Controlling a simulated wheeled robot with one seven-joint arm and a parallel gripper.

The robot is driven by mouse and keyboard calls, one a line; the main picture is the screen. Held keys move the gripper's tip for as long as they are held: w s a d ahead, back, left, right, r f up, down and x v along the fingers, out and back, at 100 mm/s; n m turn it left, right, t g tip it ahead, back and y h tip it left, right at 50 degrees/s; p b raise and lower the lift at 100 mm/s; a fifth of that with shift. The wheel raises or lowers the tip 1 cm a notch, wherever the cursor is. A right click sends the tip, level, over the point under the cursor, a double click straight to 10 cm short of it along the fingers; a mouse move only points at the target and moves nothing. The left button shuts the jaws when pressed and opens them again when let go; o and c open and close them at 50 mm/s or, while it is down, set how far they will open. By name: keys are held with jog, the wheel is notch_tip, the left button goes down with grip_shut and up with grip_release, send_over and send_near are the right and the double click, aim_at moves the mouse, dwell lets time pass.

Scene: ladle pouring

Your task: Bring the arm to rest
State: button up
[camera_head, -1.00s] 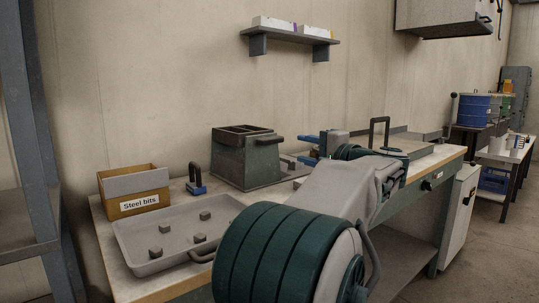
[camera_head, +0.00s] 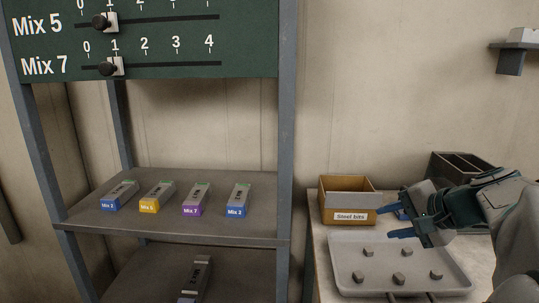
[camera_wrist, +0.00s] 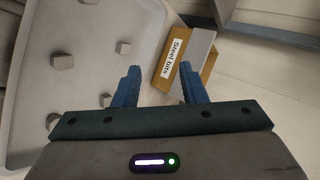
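My gripper (camera_head: 392,221) is open and empty above the workbench, its two blue fingers pointing left in the head view. In the wrist view my gripper (camera_wrist: 159,68) shows its fingers apart with nothing between them. The tan box labelled "Steel bits" (camera_head: 347,217) stands on the bench left of the fingers. In the wrist view the box (camera_wrist: 175,65) lies beyond the fingertips; I cannot tell the exact distance. The grey tray (camera_head: 345,245) with several grey bits is below and in front of the gripper.
A metal rack (camera_head: 285,120) stands left of the bench. Its shelf (camera_head: 170,225) holds several bars labelled Mix, and another bar (camera_head: 195,278) lies lower down. A green board (camera_head: 170,45) with sliders is above. A dark container (camera_head: 460,165) stands behind my arm.

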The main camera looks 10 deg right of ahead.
jog(key=s+a+r+n+g+h+p, duration=0.1)
jog(key=s+a+n+g+h+p, duration=0.1)
jog(key=s+a+n+p, duration=0.4)
jog(key=s+a+r+n+g+h+p, duration=0.2)
jog(key=s+a+n+g+p, duration=0.2)
jog(key=a+p, duration=0.6)
jog(key=shift+s+a+n+g, duration=0.3)
jog(key=shift+s+a+n, duration=0.7)
jog(key=shift+n, duration=0.2)
